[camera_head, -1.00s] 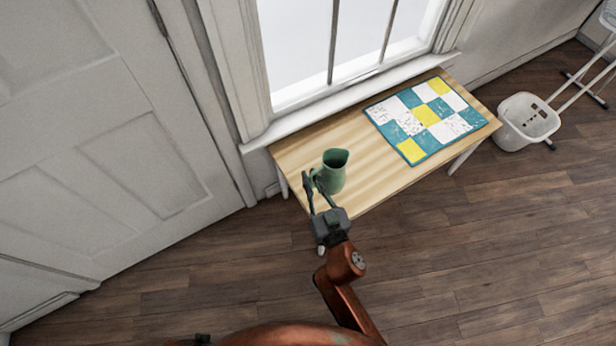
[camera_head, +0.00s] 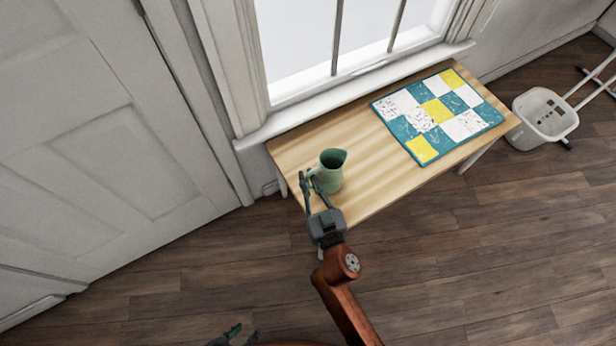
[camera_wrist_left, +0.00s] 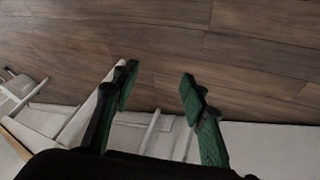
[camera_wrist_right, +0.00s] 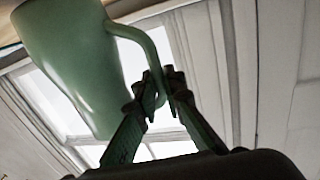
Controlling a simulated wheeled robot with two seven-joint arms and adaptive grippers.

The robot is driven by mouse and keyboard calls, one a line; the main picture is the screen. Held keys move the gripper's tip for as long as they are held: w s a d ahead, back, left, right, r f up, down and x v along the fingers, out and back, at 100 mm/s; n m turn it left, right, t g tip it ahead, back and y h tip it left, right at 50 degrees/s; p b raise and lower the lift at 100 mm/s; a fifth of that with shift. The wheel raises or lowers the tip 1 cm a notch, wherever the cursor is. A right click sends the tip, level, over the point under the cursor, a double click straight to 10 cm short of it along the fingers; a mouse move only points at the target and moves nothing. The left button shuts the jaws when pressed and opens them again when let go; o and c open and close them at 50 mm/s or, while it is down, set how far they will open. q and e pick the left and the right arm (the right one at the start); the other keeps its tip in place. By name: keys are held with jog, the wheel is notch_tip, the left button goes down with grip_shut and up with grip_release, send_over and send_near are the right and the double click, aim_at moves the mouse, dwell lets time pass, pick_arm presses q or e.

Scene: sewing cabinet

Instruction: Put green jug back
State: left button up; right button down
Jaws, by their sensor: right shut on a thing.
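The green jug (camera_head: 331,173) is upright at the left end of the wooden table (camera_head: 375,180) in the head view. My right gripper (camera_head: 312,184) is shut on its handle from the near left side. In the right wrist view the fingers (camera_wrist_right: 161,92) pinch the lower part of the handle, and the jug (camera_wrist_right: 75,60) fills the upper left. I cannot tell whether its base touches the tabletop. My left gripper (camera_head: 236,335) shows at the bottom edge of the head view. In the left wrist view it (camera_wrist_left: 158,92) is open and empty over the floor.
A teal, white and yellow patchwork mat (camera_head: 438,115) lies on the table's right half. A white basket (camera_head: 545,118) stands on the floor to the right. The window (camera_head: 360,40) is behind the table. The tabletop between jug and mat is clear.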

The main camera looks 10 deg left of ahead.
jog(key=shift+f+b, duration=0.3)
jog(key=shift+f, duration=0.25)
pick_arm(q)
jog(key=shift+w+a+f+t, duration=0.1)
jog(key=shift+f+t, duration=0.1)
jog(key=shift+f, duration=0.25)
jog(key=shift+w+a+f+t, duration=0.1)
jog(key=shift+f+t, duration=0.1)
jog(key=shift+f, duration=0.25)
pick_arm(e)
jog(key=shift+r, duration=0.1)
jog(key=c, duration=2.5)
grip_release()
jog(key=shift+f, duration=0.25)
pick_arm(q)
jog(key=shift+f, duration=0.1)
pick_arm(e)
jog(key=o, duration=0.5)
